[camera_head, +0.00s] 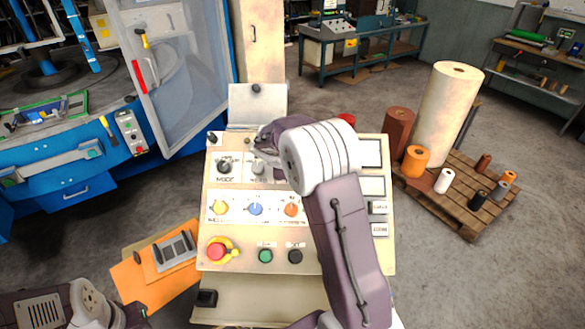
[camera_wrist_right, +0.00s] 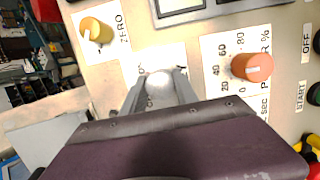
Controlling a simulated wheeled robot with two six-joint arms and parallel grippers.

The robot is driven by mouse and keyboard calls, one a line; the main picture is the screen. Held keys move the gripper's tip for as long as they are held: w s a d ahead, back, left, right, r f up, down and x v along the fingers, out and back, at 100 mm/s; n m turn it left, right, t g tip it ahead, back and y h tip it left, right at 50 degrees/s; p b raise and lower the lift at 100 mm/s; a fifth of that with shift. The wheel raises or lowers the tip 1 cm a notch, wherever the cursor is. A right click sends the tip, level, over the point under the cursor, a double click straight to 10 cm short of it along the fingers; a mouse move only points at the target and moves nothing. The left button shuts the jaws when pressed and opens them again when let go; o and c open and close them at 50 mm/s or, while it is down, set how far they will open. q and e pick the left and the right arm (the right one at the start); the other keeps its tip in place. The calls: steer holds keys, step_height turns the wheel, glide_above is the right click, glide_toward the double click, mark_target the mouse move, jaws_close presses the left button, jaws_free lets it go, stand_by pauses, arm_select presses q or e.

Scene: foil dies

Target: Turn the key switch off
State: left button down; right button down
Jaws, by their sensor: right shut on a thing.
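The cream control panel (camera_head: 227,238) stands in the middle of the head view, with several knobs and buttons. My right gripper (camera_head: 262,151) reaches over its top row. In the right wrist view, its two fingers (camera_wrist_right: 160,92) are shut on a pale silver key switch (camera_wrist_right: 158,82), mostly hidden between them. The key switch (camera_head: 258,168) shows as a grey knob in the head view, right of the black mode knob (camera_head: 224,167). Its exact turn cannot be read. My left gripper (camera_head: 118,314) is at the bottom left, away from the panel; its fingers are unclear.
A yellow zero knob (camera_wrist_right: 97,31) and an orange power knob (camera_wrist_right: 252,67) lie on either side of my right fingers. A red emergency stop (camera_head: 216,250) sits lower left. An orange sheet (camera_head: 130,290) lies beside the panel. A pallet (camera_head: 455,200) with rolls stands right.

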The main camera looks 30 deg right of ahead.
steer(key=c, duration=0.9)
jaws_free()
steer(key=shift+r, duration=0.1)
steer(key=shift+c, duration=0.2)
steer(key=b+v, duration=0.1)
steer(key=v, duration=0.8)
